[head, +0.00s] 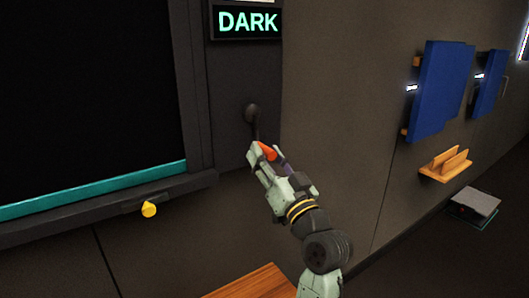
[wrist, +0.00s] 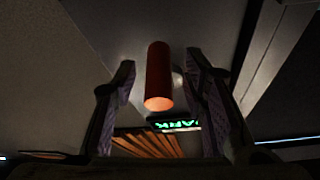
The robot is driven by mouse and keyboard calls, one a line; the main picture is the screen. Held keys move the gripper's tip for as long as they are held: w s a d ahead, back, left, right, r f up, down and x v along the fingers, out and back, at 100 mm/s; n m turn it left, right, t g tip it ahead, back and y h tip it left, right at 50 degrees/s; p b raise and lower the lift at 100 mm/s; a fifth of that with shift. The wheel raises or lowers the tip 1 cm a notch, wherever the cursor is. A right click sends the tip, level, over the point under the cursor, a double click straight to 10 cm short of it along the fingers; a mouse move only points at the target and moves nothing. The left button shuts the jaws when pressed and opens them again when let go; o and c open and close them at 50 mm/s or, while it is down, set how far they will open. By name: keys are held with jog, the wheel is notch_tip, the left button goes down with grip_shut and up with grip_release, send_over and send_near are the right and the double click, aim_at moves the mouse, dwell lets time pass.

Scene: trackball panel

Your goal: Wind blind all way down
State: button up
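A black window or blind panel (head: 85,95) fills the left of the head view. A teal bar (head: 95,188) runs along its lower edge, close above the dark sill. A lit sign (head: 247,22) reads DARK. Below it, a dark crank hub (head: 252,112) sits on the wall, with its arm pointing down to an orange-red handle (head: 267,151). My gripper (head: 264,158) is at the handle. In the wrist view, the handle (wrist: 159,75) stands between my open fingers (wrist: 165,100), with a visible gap on each side. The fingers partly hide the handle in the head view.
A yellow knob (head: 149,209) sticks out under the sill. Blue panels (head: 438,90) and a wooden rack (head: 446,164) are on the wall at right. A grey box (head: 473,204) is below them. A wooden surface (head: 250,284) shows at the bottom.

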jog(key=v, duration=1)
jog(key=shift+s, duration=0.25)
jog(key=shift+s+d+f, duration=0.1)
jog(key=shift+f, duration=0.05)
